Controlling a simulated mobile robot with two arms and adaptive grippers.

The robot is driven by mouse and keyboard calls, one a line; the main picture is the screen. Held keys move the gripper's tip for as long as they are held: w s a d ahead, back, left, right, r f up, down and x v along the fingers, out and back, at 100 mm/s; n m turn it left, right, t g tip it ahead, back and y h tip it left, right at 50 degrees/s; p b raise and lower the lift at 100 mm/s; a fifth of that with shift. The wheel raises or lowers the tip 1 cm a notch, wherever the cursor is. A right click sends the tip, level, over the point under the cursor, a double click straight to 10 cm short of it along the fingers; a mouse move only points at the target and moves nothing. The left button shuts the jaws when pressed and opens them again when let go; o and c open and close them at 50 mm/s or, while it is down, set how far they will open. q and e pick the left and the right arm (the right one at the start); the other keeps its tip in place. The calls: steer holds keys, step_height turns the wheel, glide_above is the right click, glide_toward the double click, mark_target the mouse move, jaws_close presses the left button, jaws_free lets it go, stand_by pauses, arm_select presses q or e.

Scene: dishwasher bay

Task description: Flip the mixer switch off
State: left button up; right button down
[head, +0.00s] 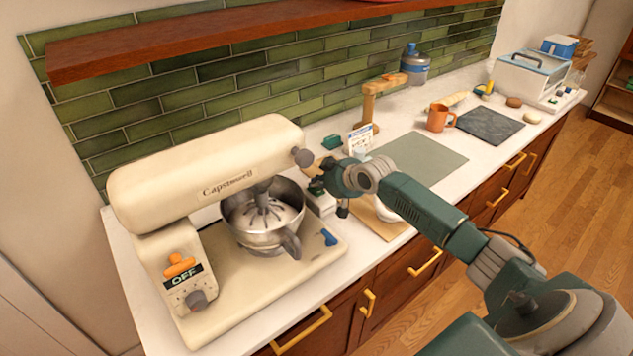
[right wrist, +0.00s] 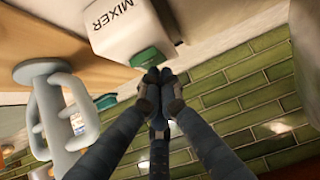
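The cream stand mixer (head: 205,170) stands at the left of the counter with a steel bowl (head: 262,220) under its head. Its front carries an orange lever (head: 179,265) above an "OFF" label. A white box labelled "MIXER" (right wrist: 118,30) with a green switch (right wrist: 150,57) fills the top of the right wrist view. In the head view the box (head: 320,203) sits right of the bowl, partly hidden by my right gripper (head: 316,186). The right gripper's fingertips (right wrist: 159,74) are together and empty at the green switch's edge; contact is unclear. My left gripper is out of view.
A wooden stand (head: 372,100), a small sign (head: 360,138) and a grey-green mat (head: 418,157) lie behind my right arm. Further right are an orange mug (head: 438,118) and a dark slab (head: 489,125). A pale two-handled object (right wrist: 50,110) is beside the gripper.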

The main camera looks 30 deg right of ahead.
mark_target(322, 193)
steer(key=shift+s, duration=0.3)
steer(key=shift+s+r+p, duration=0.1)
steer(key=shift+s+p, duration=0.2)
steer(key=shift+s, duration=0.15)
steer(key=shift+r+p, duration=0.45)
arm_select(q)
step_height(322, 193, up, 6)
steer(key=p, duration=0.4)
arm_select(e)
steer(key=r, duration=0.4)
steer(key=shift+w, duration=0.3)
steer(key=shift+s+d+b, duration=0.15)
steer(key=shift+s+b, duration=0.45)
steer(key=shift+b, duration=0.4)
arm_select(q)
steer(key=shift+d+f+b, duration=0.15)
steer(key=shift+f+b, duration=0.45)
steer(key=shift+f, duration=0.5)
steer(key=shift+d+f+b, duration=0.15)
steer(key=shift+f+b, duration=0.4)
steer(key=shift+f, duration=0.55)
arm_select(e)
steer(key=s+r, duration=0.5)
steer(key=r, duration=0.2)
steer(key=shift+d, duration=0.15)
